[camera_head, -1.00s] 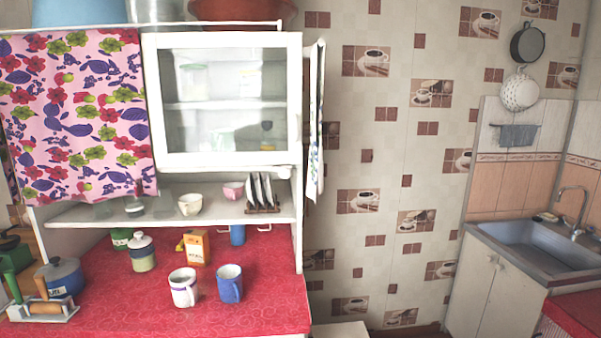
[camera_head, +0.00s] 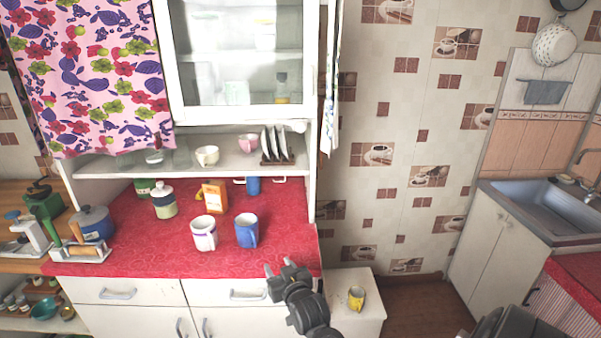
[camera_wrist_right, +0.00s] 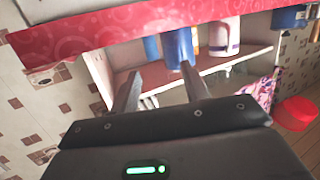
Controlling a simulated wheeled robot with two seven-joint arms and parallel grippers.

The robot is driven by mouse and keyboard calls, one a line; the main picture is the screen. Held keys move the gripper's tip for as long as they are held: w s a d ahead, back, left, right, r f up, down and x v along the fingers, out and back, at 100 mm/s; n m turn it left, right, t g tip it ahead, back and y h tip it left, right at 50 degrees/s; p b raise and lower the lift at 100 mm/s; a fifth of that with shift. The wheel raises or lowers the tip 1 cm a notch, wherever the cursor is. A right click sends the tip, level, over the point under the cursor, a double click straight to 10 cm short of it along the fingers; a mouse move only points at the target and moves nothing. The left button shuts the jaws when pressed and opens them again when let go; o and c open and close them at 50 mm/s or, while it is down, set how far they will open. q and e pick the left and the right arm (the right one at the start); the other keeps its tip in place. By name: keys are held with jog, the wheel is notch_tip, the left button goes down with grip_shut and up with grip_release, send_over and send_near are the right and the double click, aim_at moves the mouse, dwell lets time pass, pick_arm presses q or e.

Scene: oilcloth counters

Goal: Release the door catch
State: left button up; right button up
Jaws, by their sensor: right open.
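The glazed cabinet door (camera_head: 186,98) has a white frame and is at the top of the head view, closed in its frame. Its top edge is cut off. I cannot make out a catch clearly at its lower right edge. My right gripper (camera_head: 279,267) is in front of the counter's front edge, below and apart from the door. It is open and empty. In the right wrist view its two fingers (camera_wrist_right: 160,85) stand apart, with a blue mug (camera_wrist_right: 178,47) seen beyond them. My left gripper is not in view.
The red oilcloth counter (camera_head: 130,255) holds a white mug (camera_head: 203,234), the blue mug (camera_head: 246,231), an orange box (camera_head: 215,197) and a jar (camera_head: 163,200). A shelf above bears bowls and a plate rack (camera_head: 277,160). A low white cabinet (camera_head: 345,318) with a yellow mug (camera_head: 356,298) stands at right.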

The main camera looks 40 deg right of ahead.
jog(key=w+d+r+m+t+h, duration=0.2)
jog(key=w+d+r+h, duration=0.1)
jog(key=r, duration=0.4)
jog(key=w+d+r+m+t+h, duration=0.2)
jog(key=w+d+r+h, duration=0.15)
jog(key=r, duration=0.45)
jog(key=m+g+h, duration=0.3)
jog(key=m+h, duration=0.5)
jog(key=h, duration=0.3)
send_near(300, 130)
jog(key=r, duration=0.1)
jog(key=shift+y, duration=0.35)
jog(key=p+x, duration=0.5)
jog(key=x, duration=0.3)
jog(key=shift+w+d+r, duration=0.1)
jog(key=shift+d+r, duration=0.15)
jog(key=shift+r, duration=0.1)
jog(key=shift+x, duration=0.75)
jog(key=shift+f, duration=0.15)
